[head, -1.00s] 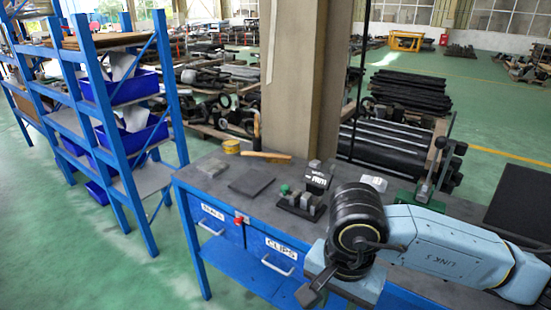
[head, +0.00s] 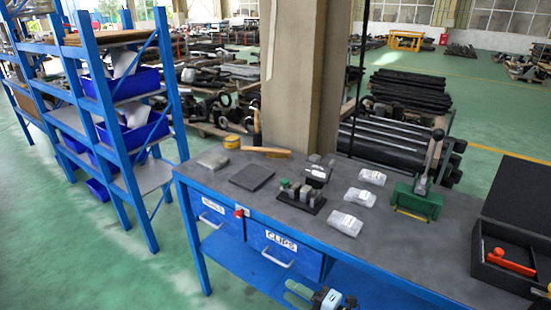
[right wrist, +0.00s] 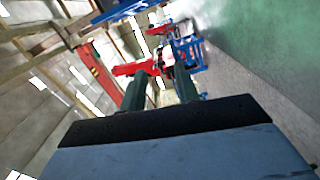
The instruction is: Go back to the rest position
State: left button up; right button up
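My right arm shows only as a small pale blue and dark piece at the bottom edge of the head view, in front of the workbench (head: 380,240), with the right gripper (head: 325,298) mostly cut off. In the right wrist view the two dark fingers of the right gripper (right wrist: 160,78) stand apart with a clear gap and nothing held between them. Red and blue structures show far behind them. My left gripper is in neither view.
The workbench holds a dark fixture (head: 300,194), several clear packets (head: 346,223), a green press (head: 418,198), a dark plate (head: 252,177), a hammer (head: 266,151) and an open black case (head: 500,262). Blue shelving (head: 115,120) stands left; green floor (head: 60,245) lies open before it.

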jog(key=s+d+f+m+h, duration=0.4)
jog(key=s+d+f+m, duration=0.1)
jog(key=f, duration=0.4)
jog(key=s+d+f+m+g+h, duration=0.1)
jog(key=s+d+f+m+h, duration=0.2)
jog(key=s+d+f+m, duration=0.4)
jog(key=s+d+f+m+h, duration=0.2)
jog(key=f+m+h, duration=0.2)
jog(key=f, duration=0.6)
jog(key=s+d+f+m+g+h, duration=0.1)
jog(key=s+d+f+m+g, duration=0.1)
jog(key=s, duration=0.8)
jog(key=s+d+f+m+g+h, duration=0.1)
jog(key=s+d+f+m+g, duration=0.1)
jog(key=s, duration=0.8)
jog(key=s+d+f+m+g+h, duration=0.1)
jog(key=s+d+f+m+g, duration=0.1)
jog(key=s+f+m+g, duration=0.2)
jog(key=s+f, duration=0.3)
jog(key=s, duration=0.3)
jog(key=shift+m+g+b, duration=0.3)
jog(key=shift+m+b, duration=0.05)
jog(key=shift+m, duration=0.05)
jog(key=shift+f, duration=0.1)
